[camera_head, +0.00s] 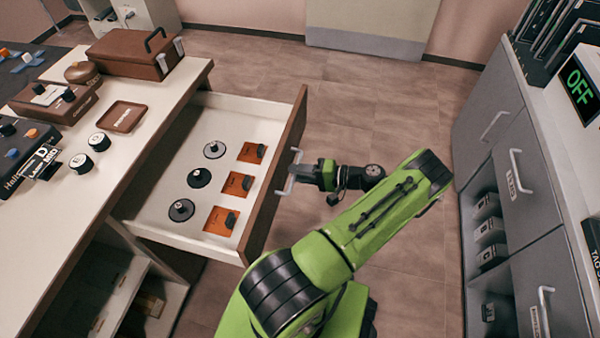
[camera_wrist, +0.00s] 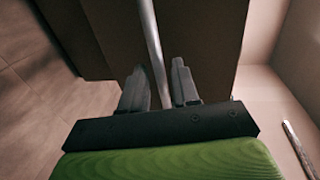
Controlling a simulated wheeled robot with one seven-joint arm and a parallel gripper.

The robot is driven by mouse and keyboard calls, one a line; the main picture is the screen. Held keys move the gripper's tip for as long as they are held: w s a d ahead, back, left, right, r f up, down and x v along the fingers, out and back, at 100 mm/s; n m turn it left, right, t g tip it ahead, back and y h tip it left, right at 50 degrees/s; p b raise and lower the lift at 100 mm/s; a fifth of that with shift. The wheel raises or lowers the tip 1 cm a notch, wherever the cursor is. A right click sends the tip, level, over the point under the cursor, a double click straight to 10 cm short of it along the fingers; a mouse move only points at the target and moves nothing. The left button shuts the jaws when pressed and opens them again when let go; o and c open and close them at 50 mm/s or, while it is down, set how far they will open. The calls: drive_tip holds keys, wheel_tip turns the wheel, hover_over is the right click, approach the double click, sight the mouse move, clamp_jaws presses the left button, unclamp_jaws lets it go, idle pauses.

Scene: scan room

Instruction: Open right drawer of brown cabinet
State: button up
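The brown cabinet (camera_head: 158,135) has a pale top and stands at the left in the head view. Its drawer (camera_head: 225,112) is pulled far out, with a brown front panel (camera_head: 284,150) and a pale interior. The metal drawer handle (camera_head: 291,172) is on the outer face of that panel. My gripper (camera_head: 302,176) is at this handle. In the wrist view the handle bar (camera_wrist: 150,35) runs between the two fingers of my gripper (camera_wrist: 160,85), which are close around it. The contact on each side is hard to make out.
Inside the drawer lie dark round pieces (camera_head: 199,178) and orange square pieces (camera_head: 252,152). An open shelf (camera_head: 118,292) is below the cabinet top. Grey cabinets (camera_head: 500,130) with handles stand at the right. The floor (camera_head: 370,105) behind my arm is clear.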

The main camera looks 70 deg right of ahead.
drive_tip(key=shift+o, duration=0.3)
drive_tip(key=v, duration=1.5)
drive_tip(key=shift+s, duration=0.4)
drive_tip(key=shift+r, duration=0.15)
